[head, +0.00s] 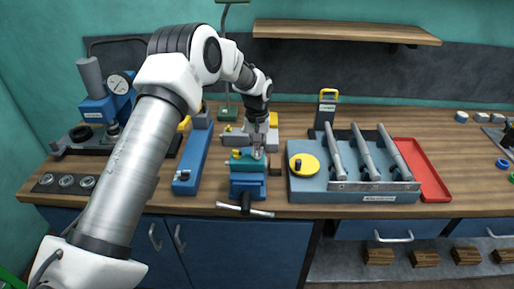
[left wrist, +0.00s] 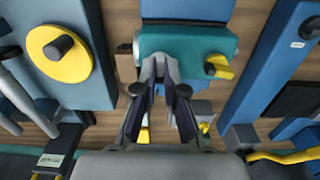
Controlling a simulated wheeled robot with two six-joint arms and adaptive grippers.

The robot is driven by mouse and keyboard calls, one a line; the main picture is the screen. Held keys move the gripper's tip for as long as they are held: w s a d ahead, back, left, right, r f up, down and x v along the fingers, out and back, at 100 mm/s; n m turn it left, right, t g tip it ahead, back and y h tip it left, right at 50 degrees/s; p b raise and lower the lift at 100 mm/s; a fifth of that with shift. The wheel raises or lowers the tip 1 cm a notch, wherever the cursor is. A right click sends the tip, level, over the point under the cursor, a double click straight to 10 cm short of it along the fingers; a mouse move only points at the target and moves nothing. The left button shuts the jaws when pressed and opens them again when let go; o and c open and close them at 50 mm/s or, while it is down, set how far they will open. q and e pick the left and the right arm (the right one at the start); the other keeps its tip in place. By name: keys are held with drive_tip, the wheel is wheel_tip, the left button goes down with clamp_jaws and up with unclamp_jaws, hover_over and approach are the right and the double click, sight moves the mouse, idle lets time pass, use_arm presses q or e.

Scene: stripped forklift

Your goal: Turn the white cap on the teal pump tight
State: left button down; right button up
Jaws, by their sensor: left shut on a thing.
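The teal pump (head: 243,164) sits on top of a blue vise (head: 247,186) near the front of the bench. In the left wrist view the pump (left wrist: 194,43) is a teal block with a small yellow knob (left wrist: 218,66) on it. My left gripper (head: 258,153) points down at the pump's top from above. In the left wrist view the gripper's (left wrist: 160,68) fingertips are close together at the pump's edge, shut on the white cap, which is mostly hidden between them. My right gripper is in neither view.
A blue fixture (head: 305,190) with a yellow disc (head: 308,164) and several grey cylinders stands right of the vise, beside a red tray (head: 420,165). A long blue block (head: 193,160) lies to the left. The vise handle (head: 245,209) sticks out in front.

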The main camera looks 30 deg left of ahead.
use_arm(q)
drive_tip(key=shift+m, duration=0.3)
drive_tip(key=m, duration=0.3)
drive_tip(key=shift+m, duration=0.4)
drive_tip(key=m, duration=0.5)
drive_tip(key=shift+f, duration=0.1)
drive_tip(key=m, duration=0.5)
drive_tip(key=shift+m, duration=0.4)
drive_tip(key=m, duration=0.4)
drive_tip(key=shift+s+f, duration=0.1)
drive_tip(key=shift+m, duration=0.3)
drive_tip(key=c, duration=1.3)
unclamp_jaws()
drive_tip(key=shift+o, duration=0.2)
